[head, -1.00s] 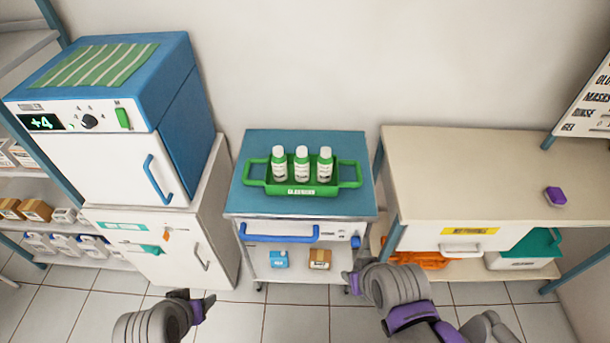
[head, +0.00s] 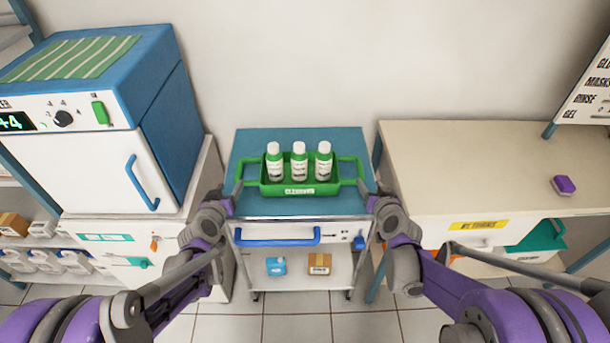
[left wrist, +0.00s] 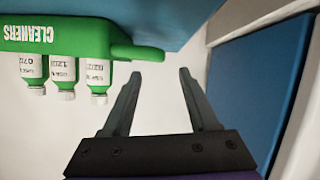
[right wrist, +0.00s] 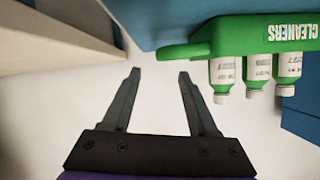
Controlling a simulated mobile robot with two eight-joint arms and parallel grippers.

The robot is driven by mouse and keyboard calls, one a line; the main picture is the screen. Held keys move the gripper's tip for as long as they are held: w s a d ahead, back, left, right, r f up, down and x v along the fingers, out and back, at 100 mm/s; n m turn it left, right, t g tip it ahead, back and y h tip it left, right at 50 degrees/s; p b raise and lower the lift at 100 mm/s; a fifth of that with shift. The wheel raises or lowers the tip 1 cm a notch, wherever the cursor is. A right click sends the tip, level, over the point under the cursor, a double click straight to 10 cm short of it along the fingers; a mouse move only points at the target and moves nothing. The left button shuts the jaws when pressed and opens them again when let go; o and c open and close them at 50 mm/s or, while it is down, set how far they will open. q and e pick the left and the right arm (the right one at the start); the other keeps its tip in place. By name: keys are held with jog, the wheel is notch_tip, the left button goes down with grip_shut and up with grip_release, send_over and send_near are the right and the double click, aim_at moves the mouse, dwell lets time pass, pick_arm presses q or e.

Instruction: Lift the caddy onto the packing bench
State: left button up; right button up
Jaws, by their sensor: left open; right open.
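The green caddy (head: 288,190), labelled "CLEANERS", stands upright on the blue-topped cart (head: 290,142) and holds three white bottles. It has a loop handle at each end. My left gripper (head: 234,192) is open at the caddy's left side; in the left wrist view its empty jaws (left wrist: 160,76) are apart from the handle (left wrist: 140,52). My right gripper (head: 368,190) is open at the right side; in the right wrist view its empty jaws (right wrist: 158,74) are close to the other handle (right wrist: 182,51), not around it. The cream bench (head: 450,160), likely the packing bench, stands to the right.
A purple block (head: 564,185) lies on the cream bench, whose top is otherwise mostly clear. A blue and white fridge-like unit (head: 95,165) stands left of the cart.

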aim_at(237, 176)
pick_arm(q)
jog(key=shift+s, duration=0.1)
jog(key=x, duration=1.1)
pick_arm(e)
jog(key=x, duration=1)
jog(key=shift+w+a+f, duration=0.1)
jog(key=shift+w+f, duration=0.05)
jog(key=shift+w, duration=0.15)
pick_arm(q)
jog(key=shift+s+r, duration=0.1)
jog(key=shift+c, duration=0.2)
pick_arm(e)
jog(key=shift+c, duration=0.2)
pick_arm(q)
grip_shut()
pick_arm(e)
grip_shut()
pick_arm(q)
jog(key=shift+s+a, duration=0.1)
jog(key=shift+a, duration=0.05)
